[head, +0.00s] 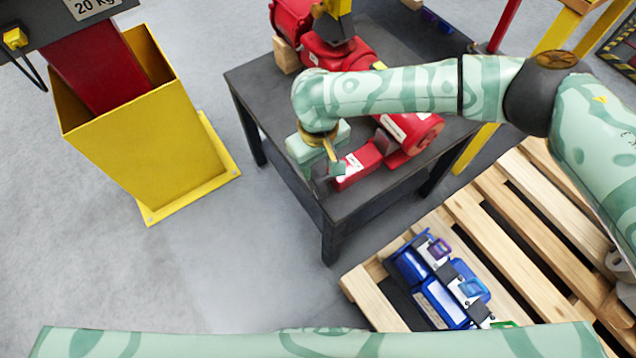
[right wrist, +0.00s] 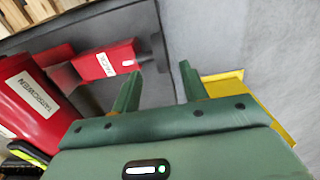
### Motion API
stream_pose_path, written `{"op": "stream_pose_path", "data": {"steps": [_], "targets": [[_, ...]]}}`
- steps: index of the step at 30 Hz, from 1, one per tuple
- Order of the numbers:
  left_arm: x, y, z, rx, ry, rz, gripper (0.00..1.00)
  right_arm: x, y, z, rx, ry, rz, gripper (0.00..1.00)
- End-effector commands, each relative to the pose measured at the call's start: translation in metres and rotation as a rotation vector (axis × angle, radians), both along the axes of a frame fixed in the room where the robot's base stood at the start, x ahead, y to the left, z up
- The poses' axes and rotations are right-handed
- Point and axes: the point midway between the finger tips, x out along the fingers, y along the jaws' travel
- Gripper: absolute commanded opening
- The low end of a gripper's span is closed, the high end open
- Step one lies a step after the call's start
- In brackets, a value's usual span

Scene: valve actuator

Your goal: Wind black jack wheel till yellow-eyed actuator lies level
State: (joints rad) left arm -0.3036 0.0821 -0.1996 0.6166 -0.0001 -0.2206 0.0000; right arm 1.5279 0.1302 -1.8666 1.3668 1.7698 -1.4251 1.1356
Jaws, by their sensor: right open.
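The red actuator (head: 412,133) lies on a dark table, partly hidden under my right arm. It shows as a labelled red cylinder in the right wrist view (right wrist: 38,100), with a yellow-green part (right wrist: 28,150) near it. I cannot tell its tilt. A small red labelled jack (head: 358,166) is beside it, also seen in the right wrist view (right wrist: 104,60). A dark shape at the jack's end, perhaps the black wheel (right wrist: 152,50), lies just beyond my fingers. My right gripper (head: 322,172) is open and empty at the jack's near left end. My left gripper is out of view.
The dark table (head: 290,172) has a bare left side. A yellow bin-like stand (head: 150,150) with a red column is at left.

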Motion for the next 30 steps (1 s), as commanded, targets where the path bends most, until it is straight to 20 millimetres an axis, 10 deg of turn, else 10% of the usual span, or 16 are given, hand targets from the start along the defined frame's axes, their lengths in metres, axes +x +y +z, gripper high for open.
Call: {"op": "stream_pose_path", "data": {"steps": [10, 25, 30], "targets": [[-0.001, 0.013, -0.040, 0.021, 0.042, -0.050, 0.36, 0.000, 0.000, -0.090, 0.001, 0.006, 0.002, 0.44], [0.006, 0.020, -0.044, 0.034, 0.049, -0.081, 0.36, 0.001, 0.000, -0.106, 0.001, -0.002, 0.000, 0.44], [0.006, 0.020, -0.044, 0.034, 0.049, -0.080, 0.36, 0.000, 0.000, -0.106, 0.001, -0.002, 0.000, 0.02]]}}
